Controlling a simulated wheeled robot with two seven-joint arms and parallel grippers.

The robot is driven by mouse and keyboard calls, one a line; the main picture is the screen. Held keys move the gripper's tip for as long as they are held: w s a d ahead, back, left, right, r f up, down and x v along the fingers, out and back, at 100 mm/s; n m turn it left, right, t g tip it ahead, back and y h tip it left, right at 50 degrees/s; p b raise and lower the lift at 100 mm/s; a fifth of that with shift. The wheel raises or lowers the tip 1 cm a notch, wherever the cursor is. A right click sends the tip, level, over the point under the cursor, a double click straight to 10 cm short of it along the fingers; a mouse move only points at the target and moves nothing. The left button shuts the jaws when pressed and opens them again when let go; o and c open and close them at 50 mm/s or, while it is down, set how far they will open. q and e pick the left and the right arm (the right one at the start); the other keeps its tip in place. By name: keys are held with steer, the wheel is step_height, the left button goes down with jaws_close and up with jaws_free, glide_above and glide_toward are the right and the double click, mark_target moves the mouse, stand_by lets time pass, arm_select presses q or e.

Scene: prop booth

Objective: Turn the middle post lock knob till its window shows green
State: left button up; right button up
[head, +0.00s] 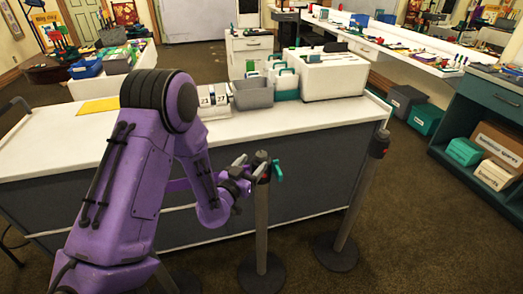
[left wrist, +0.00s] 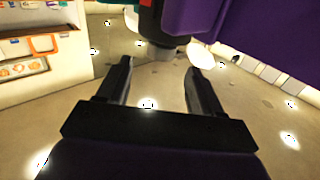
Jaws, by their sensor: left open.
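The middle post (head: 262,222) is a grey pole on a round dark base, with a black head. A teal lock knob (head: 278,172) sticks out from the right side of that head. In the left wrist view a dark post head (left wrist: 165,22) shows just beyond the fingertips, with a bit of teal (left wrist: 132,18) beside it. My left gripper (head: 249,167) is at the left of the post head, close to it; I cannot tell if it touches. Its jaws (left wrist: 160,63) are open with nothing between them. The knob's window cannot be made out. My right gripper is out of view.
Another post (head: 357,200) with a black and red head stands to the right. A long white-topped counter (head: 310,135) runs just behind the posts, holding a white box (head: 333,77) and a grey bin (head: 252,93). My purple left arm hides the left side. Carpet at right front is clear.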

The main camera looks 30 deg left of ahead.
mark_target(259, 156)
arm_select(q)
steer(key=w, duration=0.3)
steer(key=w+p, duration=0.1)
steer(key=w, duration=0.1)
steer(key=shift+w+a, duration=0.1)
steer(key=shift+a, duration=0.15)
steer(key=shift+w, duration=0.7)
steer(key=c, duration=0.9)
steer(key=shift+f, duration=0.1)
steer(key=shift+c, duration=0.2)
